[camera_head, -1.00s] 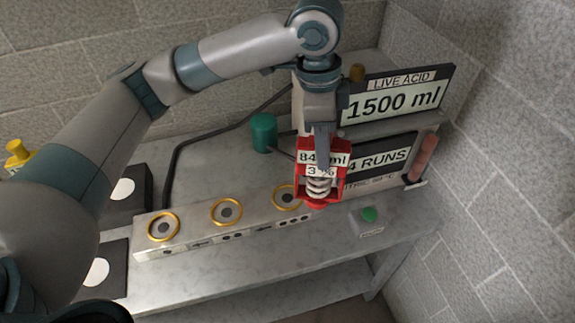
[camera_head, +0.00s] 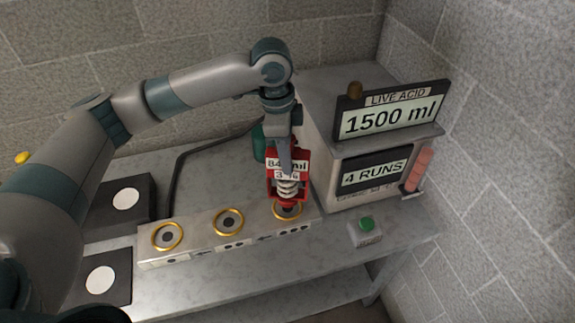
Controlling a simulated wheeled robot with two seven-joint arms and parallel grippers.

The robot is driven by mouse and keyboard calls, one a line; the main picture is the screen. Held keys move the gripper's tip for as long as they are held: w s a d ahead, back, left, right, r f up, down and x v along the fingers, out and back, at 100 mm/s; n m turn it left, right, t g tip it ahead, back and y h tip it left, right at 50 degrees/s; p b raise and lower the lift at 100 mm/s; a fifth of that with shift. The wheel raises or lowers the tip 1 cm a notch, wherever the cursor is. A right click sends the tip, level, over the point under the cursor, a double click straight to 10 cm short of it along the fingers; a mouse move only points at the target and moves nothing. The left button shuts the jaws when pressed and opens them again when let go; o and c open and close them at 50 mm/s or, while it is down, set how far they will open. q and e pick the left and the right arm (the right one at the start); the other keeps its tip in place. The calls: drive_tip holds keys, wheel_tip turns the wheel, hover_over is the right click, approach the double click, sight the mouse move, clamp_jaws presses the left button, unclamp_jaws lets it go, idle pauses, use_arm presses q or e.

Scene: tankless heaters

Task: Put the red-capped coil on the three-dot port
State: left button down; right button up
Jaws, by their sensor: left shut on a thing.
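The red-capped coil (camera_head: 288,188) is a pale spring in a red frame with a small readout, held upright. My left gripper (camera_head: 285,160) is shut on its top. The coil's lower end overlaps the back of the right-hand gold-ringed port (camera_head: 288,213) on the metal block; I cannot tell if they touch. The marks below that port look like three dots, though small. The middle port (camera_head: 228,222) and left port (camera_head: 168,236) are empty. My right gripper is not in view.
The heater box with the "1500 ml" (camera_head: 392,116) and "4 RUNS" (camera_head: 375,172) displays stands close right of the coil. A green button (camera_head: 366,223) sits in front. A green cylinder (camera_head: 259,142) is partly hidden behind my gripper. Black pads with white discs (camera_head: 101,281) lie left.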

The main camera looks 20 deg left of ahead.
sight(288, 194)
use_arm(q)
drive_tip(key=shift+f+p, duration=0.8)
drive_tip(key=shift+f, duration=1.15)
drive_tip(key=c, duration=1.4)
unclamp_jaws()
drive_tip(key=shift+f, duration=0.15)
drive_tip(key=shift+o, duration=0.2)
